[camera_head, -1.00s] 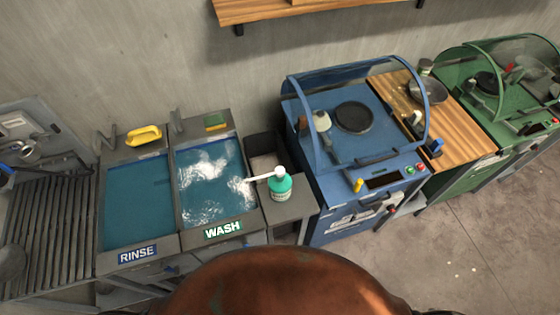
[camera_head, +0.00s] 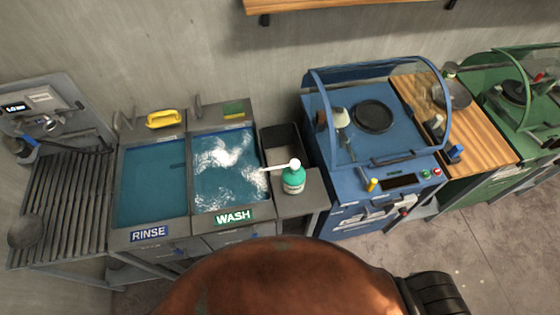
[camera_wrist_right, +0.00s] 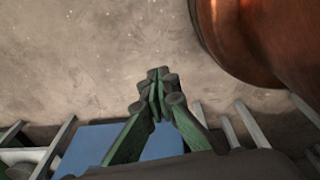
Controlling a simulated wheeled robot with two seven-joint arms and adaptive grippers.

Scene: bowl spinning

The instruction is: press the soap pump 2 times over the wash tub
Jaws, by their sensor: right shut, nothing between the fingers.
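The soap pump (camera_head: 293,179) is a teal bottle with a white pump head. It stands upright on a grey ledge at the right of the wash tub, its long spout pointing left over the tub's right edge. The wash tub (camera_head: 235,217) holds blue water with white foam and bears a WASH label. In the right wrist view my right gripper (camera_wrist_right: 160,82) is shut and empty, over bare floor and away from the pump. My left gripper is in neither view.
The rinse tub (camera_head: 150,235) and a slatted rack (camera_head: 62,200) are left of the wash tub. A dark bin (camera_head: 281,135) is behind the pump. A blue machine (camera_head: 345,205) with a clear hood stands to the right, then a wooden counter (camera_head: 485,140) and a green machine (camera_head: 530,125).

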